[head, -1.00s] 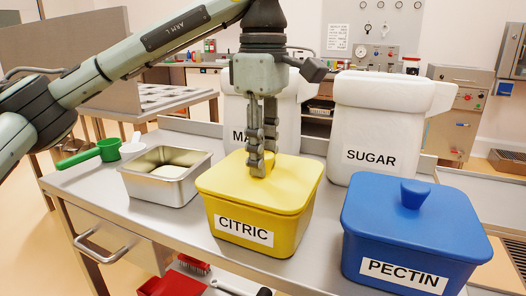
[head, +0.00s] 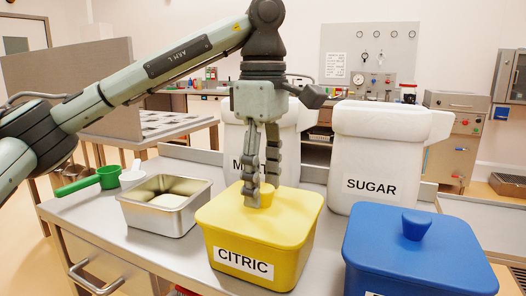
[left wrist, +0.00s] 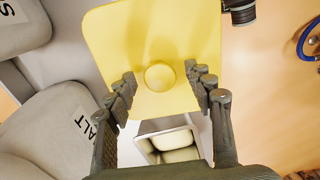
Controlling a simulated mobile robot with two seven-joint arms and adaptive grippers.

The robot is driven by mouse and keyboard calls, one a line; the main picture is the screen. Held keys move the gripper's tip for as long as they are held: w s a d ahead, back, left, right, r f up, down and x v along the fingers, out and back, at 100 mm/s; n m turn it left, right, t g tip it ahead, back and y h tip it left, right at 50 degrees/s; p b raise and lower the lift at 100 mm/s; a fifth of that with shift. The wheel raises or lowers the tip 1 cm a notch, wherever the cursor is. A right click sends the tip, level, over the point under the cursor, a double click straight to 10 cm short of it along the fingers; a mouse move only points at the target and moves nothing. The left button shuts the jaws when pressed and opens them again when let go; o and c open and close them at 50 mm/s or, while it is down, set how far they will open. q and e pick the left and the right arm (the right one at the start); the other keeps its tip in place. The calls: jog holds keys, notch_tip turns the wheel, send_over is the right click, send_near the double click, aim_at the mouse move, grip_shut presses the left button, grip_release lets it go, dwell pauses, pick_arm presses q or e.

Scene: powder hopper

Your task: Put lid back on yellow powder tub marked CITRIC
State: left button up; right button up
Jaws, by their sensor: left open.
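The yellow tub (head: 240,262) marked CITRIC stands on the steel bench. Its yellow lid (head: 225,212) lies over the top and looks level, with no gap that I can see. The lid's round knob (head: 266,197) sticks up in the middle; in the left wrist view the knob (left wrist: 160,77) shows from above. My left gripper (head: 259,188) points down over the lid, open, with its fingers on either side of the knob. In the left wrist view there is space between each finger and the knob. My right gripper is not in view.
A blue tub (head: 395,262) stands to the right. White SUGAR (head: 378,150) and partly hidden white (head: 232,140) containers stand behind. A steel pan (head: 160,215) and a green scoop (head: 85,183) are on the left. The bench's front edge is close.

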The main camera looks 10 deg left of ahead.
pick_arm(q)
notch_tip(320, 180, up, 11)
dwell(0.3)
